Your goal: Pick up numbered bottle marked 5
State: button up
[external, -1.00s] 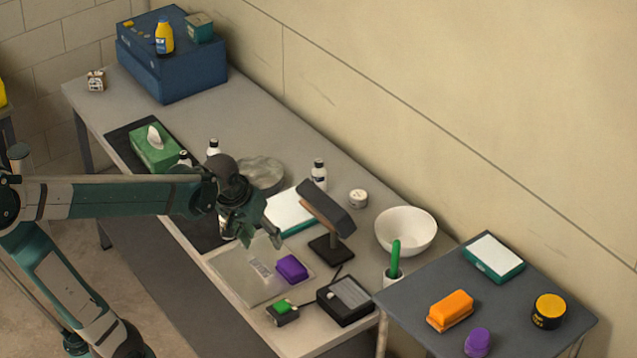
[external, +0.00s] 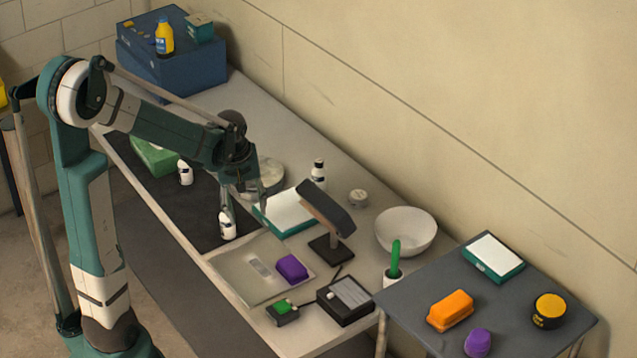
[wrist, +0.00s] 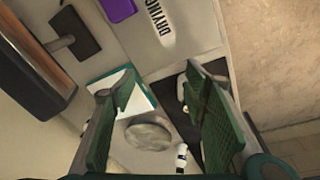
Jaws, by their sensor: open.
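Small white bottles with dark labels stand on the bench; I cannot read any number, so I cannot tell which is marked 5. In the external view one bottle (external: 227,226) stands on the dark mat's front end, just below my gripper (external: 244,202). Another bottle (external: 185,173) stands farther back on the mat, and a third bottle (external: 318,172) is near the wall. In the wrist view my gripper (wrist: 159,82) is open with nothing between its fingers. One bottle (wrist: 182,155) shows low in that view; a pale object by the right finger is mostly hidden.
A dark desk lamp (external: 327,207), a white-topped teal box (external: 288,212) and a grey round disc (external: 268,177) are close by. A drying tray (external: 240,283) holds a purple block (external: 291,268). A green tissue box (external: 154,157) stands behind the arm.

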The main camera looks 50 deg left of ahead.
aim_at(228, 224)
jog(key=a+f+n+p, duration=0.1)
jog(key=a, duration=0.2)
jog(key=a+f+n+g+p, duration=0.1)
jog(key=a+p, duration=0.1)
jog(key=a, duration=0.1)
jog(key=a+f+n+p, duration=0.1)
jog(key=a+f+n, duration=0.1)
jog(key=a, duration=0.1)
jog(key=shift+s+a+f+h+p, duration=0.1)
jog(key=shift+s+a+h+p, duration=0.2)
jog(key=shift+s+a, duration=0.1)
jog(key=shift+s+a+f+n+g, duration=0.15)
jog(key=shift+a+f+n+g, duration=0.2)
jog(key=shift+a, duration=0.1)
jog(key=shift+f, duration=0.15)
jog(key=shift+f, duration=1.2)
jog(key=shift+f, duration=0.1)
jog(key=shift+d+f+p, duration=0.2)
jog(key=shift+f+p, duration=0.25)
jog(key=shift+f, duration=2.05)
